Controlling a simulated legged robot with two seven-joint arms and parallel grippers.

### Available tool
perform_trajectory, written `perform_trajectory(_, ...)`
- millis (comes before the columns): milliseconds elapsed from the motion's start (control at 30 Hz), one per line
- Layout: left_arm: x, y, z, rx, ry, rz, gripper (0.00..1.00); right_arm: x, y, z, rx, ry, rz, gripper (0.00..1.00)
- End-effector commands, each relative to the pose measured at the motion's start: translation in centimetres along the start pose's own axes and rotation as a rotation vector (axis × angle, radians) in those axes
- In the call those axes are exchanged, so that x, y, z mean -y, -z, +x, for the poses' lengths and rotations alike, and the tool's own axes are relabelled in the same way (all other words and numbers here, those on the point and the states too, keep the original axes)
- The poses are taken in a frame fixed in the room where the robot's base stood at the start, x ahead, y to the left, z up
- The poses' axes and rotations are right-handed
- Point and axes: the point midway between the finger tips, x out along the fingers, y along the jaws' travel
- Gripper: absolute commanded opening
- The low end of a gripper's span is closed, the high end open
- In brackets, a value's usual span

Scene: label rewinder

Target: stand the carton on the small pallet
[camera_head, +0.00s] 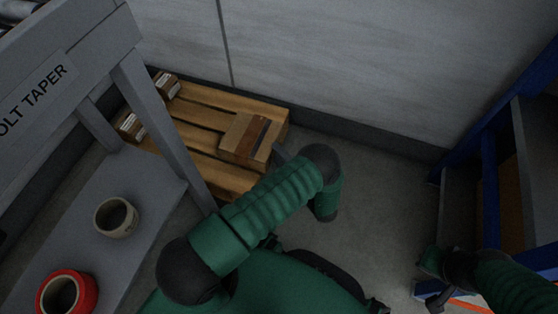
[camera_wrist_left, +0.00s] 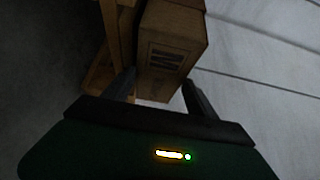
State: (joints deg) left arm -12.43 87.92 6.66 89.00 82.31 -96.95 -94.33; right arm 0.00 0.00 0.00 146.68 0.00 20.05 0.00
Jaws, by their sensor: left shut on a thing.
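The brown carton (camera_head: 240,135) with a dark strip is at the right part of the wooden pallet (camera_head: 205,97) in the head view. My left gripper (camera_head: 279,154) is at the carton's near right side, mostly hidden behind my arm. In the left wrist view the carton (camera_wrist_left: 172,50) with dark print sits between the two fingers of my left gripper (camera_wrist_left: 160,88), which is shut on it. I cannot tell whether the carton's underside touches the slats. My right gripper (camera_head: 438,297) is low at the right, away from the carton, and its jaws are unclear.
Two small cartons (camera_head: 166,86) (camera_head: 131,126) stand on the pallet's left side. A grey machine frame (camera_head: 160,130) rises left of it, with a tan roll (camera_head: 116,217) and a red roll (camera_head: 66,294) on its shelf. A wall is behind; a blue rack (camera_head: 489,185) stands right.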

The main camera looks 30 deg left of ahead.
Motion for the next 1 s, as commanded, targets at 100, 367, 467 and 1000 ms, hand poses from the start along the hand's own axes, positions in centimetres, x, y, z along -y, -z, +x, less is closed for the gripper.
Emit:
perform_trajectory(100, -0.9, 0.0, 0.0, 0.0, 0.003, -0.001, 0.26, 0.0, -0.3, 1.1, 0.0, 0.0, 0.0, 0.0)
perform_trajectory(367, -0.8, 0.0, 0.0, 0.0, 0.003, -0.001, 0.26, 0.0, -0.2, 0.8, 0.0, 0.0, 0.0, 0.0)
perform_trajectory(467, -0.9, 0.0, 0.0, 0.0, 0.0, -0.001, 0.78, 0.0, -0.2, 0.8, 0.0, 0.0, 0.0, 0.0)
perform_trajectory(1000, -0.4, 0.1, -2.1, -0.004, -0.002, 0.0, 0.88, 0.0, 0.1, -0.6, 0.0, 0.0, 0.0, 0.0)
